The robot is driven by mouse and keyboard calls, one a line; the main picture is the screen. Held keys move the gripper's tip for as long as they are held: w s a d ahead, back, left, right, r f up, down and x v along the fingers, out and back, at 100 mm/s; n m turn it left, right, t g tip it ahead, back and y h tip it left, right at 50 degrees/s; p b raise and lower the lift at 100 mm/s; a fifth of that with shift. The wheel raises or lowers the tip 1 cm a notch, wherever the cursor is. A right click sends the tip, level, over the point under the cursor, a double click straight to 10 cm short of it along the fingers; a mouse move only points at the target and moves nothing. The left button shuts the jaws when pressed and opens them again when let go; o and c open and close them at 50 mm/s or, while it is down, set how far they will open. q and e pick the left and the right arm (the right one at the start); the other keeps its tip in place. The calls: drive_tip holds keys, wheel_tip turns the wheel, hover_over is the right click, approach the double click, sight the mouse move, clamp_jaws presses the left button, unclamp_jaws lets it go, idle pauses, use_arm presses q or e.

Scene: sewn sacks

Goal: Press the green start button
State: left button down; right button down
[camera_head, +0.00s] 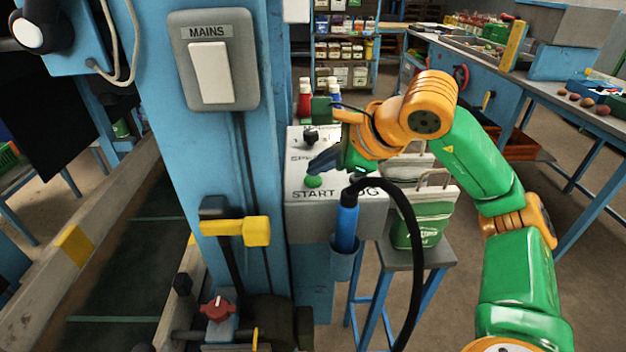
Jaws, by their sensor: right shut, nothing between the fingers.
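The green start button (313,182) sits on top of a light grey control box (305,215), above the printed word START. My right gripper (312,172) comes in from the right on a green and orange arm. Its dark fingers are shut and empty, and they point down and left at the button. The fingertips are right at the button in the picture; whether they touch it or hover just above, I cannot tell. The gripper hides part of the box's top and its lettering. My left gripper is not in view.
A blue post with a MAINS switch (210,72) stands left of the box. A black knob (311,136) is behind the button. A blue-handled tool (346,222) with a black cable hangs at the box's front. Green-white sacks (425,215) stand on a stool to the right.

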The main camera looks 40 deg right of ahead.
sight(319, 181)
drive_tip(key=shift+f+b, duration=0.4)
drive_tip(key=shift+f, duration=0.1)
idle(0.6)
drive_tip(key=shift+r, duration=0.15)
drive_tip(key=shift+r+p, duration=0.75)
drive_tip(key=shift+p, duration=0.15)
wheel_tip(319, 181, up, 5)
drive_tip(key=p, duration=0.5)
drive_tip(key=shift+r, duration=0.15)
idle(3.2)
